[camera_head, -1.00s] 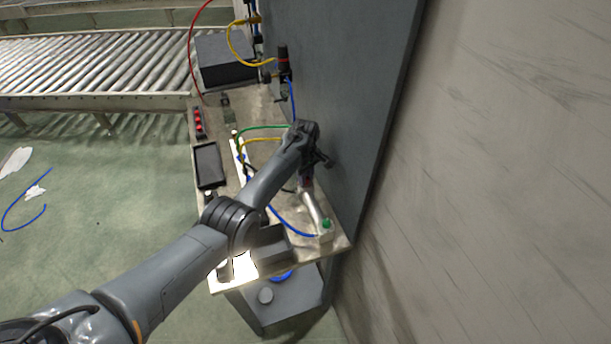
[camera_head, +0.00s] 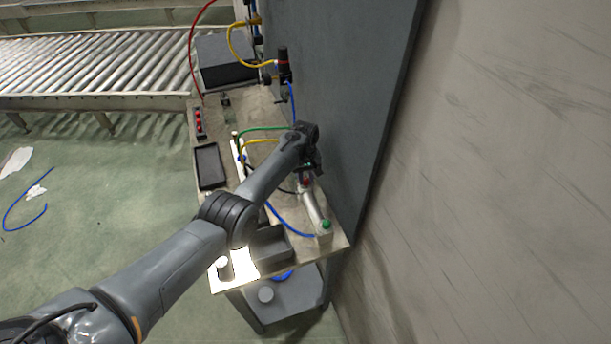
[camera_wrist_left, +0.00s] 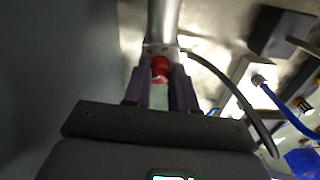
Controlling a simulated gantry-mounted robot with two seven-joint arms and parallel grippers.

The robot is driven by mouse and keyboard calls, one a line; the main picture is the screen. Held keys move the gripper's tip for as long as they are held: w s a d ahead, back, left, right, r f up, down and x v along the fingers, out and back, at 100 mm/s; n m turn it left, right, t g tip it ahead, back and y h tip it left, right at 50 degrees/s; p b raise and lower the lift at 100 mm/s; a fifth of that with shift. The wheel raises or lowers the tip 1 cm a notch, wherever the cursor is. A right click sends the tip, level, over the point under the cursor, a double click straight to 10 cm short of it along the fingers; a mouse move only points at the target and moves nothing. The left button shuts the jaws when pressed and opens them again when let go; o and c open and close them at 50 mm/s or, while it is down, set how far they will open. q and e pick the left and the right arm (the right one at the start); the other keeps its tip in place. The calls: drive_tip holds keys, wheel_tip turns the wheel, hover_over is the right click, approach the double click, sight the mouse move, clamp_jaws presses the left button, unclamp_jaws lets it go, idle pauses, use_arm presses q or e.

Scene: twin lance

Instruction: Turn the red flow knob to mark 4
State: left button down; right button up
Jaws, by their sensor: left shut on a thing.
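The red flow knob (camera_wrist_left: 161,70) sits at the end of a silver cylindrical lance (camera_wrist_left: 163,22) in the left wrist view. My left gripper (camera_wrist_left: 161,88) has one dark finger on each side of the knob and is shut on it. In the head view the red knob (camera_head: 306,181) shows just below my left gripper (camera_head: 306,172), and the silver lance (camera_head: 314,208) slopes down from it toward a green-topped block (camera_head: 326,226). The number marks cannot be read. My right gripper is not in view.
A grey upright panel (camera_head: 345,90) stands close to the right of my left gripper. The narrow bench (camera_head: 262,108) carries green, yellow and blue hoses (camera_head: 290,228), a black tray (camera_head: 208,165) and a dark box (camera_head: 225,60). In the left wrist view a dark cable (camera_wrist_left: 238,90) curves beside the gripper.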

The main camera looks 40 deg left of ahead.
use_arm(q)
drive_tip(key=m, duration=0.3)
drive_tip(key=shift+m, duration=0.4)
drive_tip(key=m, duration=0.3)
drive_tip(key=shift+m, duration=0.3)
drive_tip(key=m+b, duration=0.1)
drive_tip(key=m, duration=0.5)
drive_tip(key=shift+m, duration=0.3)
drive_tip(key=c, duration=0.9)
unclamp_jaws()
